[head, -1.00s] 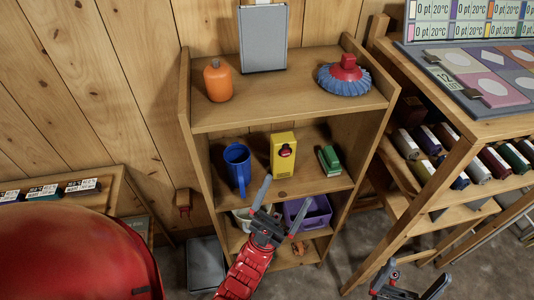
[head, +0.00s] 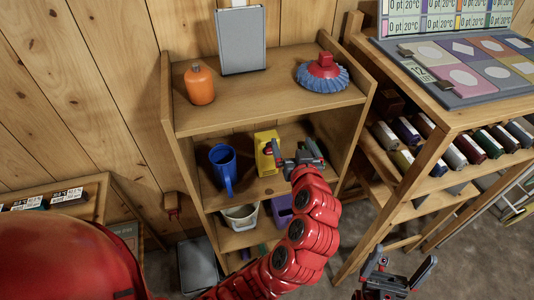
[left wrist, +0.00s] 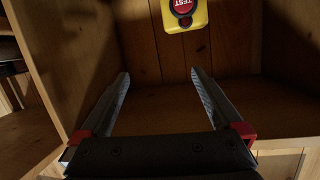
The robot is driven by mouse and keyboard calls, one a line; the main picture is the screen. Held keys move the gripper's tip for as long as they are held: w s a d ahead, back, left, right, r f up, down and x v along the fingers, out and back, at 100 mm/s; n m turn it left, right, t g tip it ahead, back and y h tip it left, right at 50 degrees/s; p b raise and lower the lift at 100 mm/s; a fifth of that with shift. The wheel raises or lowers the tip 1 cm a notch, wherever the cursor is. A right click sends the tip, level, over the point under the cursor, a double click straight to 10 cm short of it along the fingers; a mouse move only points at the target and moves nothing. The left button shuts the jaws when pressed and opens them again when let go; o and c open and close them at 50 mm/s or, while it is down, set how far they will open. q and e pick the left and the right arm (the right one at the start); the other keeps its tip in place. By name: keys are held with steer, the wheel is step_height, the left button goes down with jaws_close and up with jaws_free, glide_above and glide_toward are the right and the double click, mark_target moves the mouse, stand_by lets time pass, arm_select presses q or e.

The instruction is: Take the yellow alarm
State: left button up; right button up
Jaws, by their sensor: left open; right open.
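The yellow alarm (head: 263,163) stands on the middle shelf of the wooden rack, partly hidden by my left gripper in the head view. My left gripper (head: 292,148) is at the middle shelf, open and empty. In the left wrist view its fingers (left wrist: 161,76) point into the shelf, apart from the alarm and below it in the picture. My right gripper (head: 402,265) is open and empty at the lower right.
A blue mug (head: 222,167) stands left of the alarm. An orange bottle (head: 200,85) and a blue brush (head: 323,76) are on the top shelf. A white container (head: 240,217) and a purple bin (head: 282,208) sit below. A wooden workbench (head: 440,100) stands at right.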

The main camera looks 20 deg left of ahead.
arm_select(q)
steer(key=s+a+n+g+y, duration=0.1)
steer(key=s+n+g, duration=0.1)
steer(key=s, duration=0.1)
steer(key=b, duration=0.3)
glide_toward(264, 133)
steer(key=w+f, duration=0.1)
steer(key=shift+n, duration=0.3)
steer(key=p+x, duration=0.1)
steer(key=x, duration=0.1)
steer(key=p+x, duration=0.1)
steer(key=x, duration=0.1)
steer(key=shift+w+a+r, duration=0.1)
steer(key=shift+w+a, duration=0.05)
steer(key=shift+w, duration=0.15)
steer(key=shift+w+a, duration=0.25)
steer(key=shift+w, duration=0.1)
steer(key=p+x, duration=0.1)
steer(key=x, duration=0.1)
steer(key=p+x, duration=0.2)
steer(key=shift+s+f, duration=0.25)
steer(key=shift+f, duration=0.1)
steer(key=shift+w+a+f, duration=0.1)
steer(key=shift+w+a, duration=0.05)
steer(key=shift+w, duration=0.15)
steer(key=shift+w+a+f, duration=0.15)
steer(key=shift+w+f, duration=0.1)
